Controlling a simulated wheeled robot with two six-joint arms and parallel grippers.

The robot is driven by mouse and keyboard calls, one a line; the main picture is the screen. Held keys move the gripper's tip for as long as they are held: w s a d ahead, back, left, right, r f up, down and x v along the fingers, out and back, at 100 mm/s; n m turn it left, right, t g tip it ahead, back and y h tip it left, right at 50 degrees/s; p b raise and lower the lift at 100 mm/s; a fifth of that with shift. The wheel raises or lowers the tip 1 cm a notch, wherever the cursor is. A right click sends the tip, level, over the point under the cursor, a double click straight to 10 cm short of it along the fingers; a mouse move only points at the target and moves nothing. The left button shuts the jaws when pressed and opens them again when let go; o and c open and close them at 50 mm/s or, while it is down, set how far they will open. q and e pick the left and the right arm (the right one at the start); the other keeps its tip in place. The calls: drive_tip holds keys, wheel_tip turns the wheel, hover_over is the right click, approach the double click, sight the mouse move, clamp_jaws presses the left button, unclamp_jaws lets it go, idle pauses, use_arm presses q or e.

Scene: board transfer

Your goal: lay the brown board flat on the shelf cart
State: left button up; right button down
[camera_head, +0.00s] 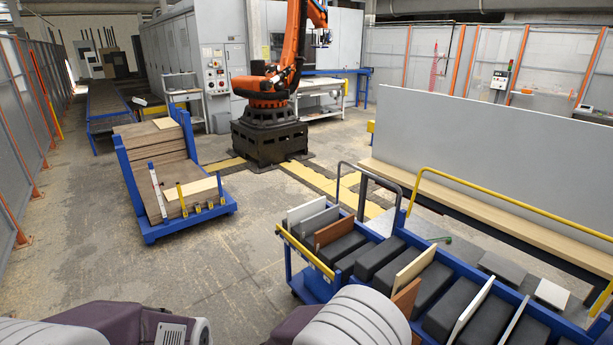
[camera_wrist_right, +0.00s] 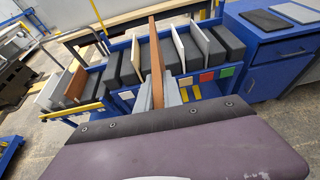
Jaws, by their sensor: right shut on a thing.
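The brown board (camera_wrist_right: 156,55) stands on edge between the fingers of my right gripper (camera_wrist_right: 158,95), which is shut on it. In the head view its upper part (camera_head: 405,297) shows beside my right arm, among dark blocks on a blue rack (camera_head: 287,257). I cannot tell whether its lower edge is clear of the rack. A second brown board (camera_head: 334,230) stands further left in the rack. A blue cart (camera_head: 150,232) with stacked flat boards stands at the left; I cannot tell whether it is the shelf cart. My left gripper is out of view.
A yellow rail (camera_head: 305,255) edges the rack. A large grey panel (camera_head: 490,150) stands behind it. An orange robot arm (camera_head: 285,60) stands further back. The floor between the carts is clear.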

drive_tip(key=s+d+f+b, duration=0.1)
drive_tip(key=d+f, duration=0.2)
drive_tip(key=f, duration=0.4)
drive_tip(key=s+d+f+b, duration=0.1)
drive_tip(key=d+f+b, duration=0.1)
drive_tip(key=f, duration=0.5)
drive_tip(key=shift+d+f, duration=0.3)
drive_tip(key=shift+d, duration=0.4)
drive_tip(key=shift+s, duration=0.1)
drive_tip(key=shift+t, duration=0.3)
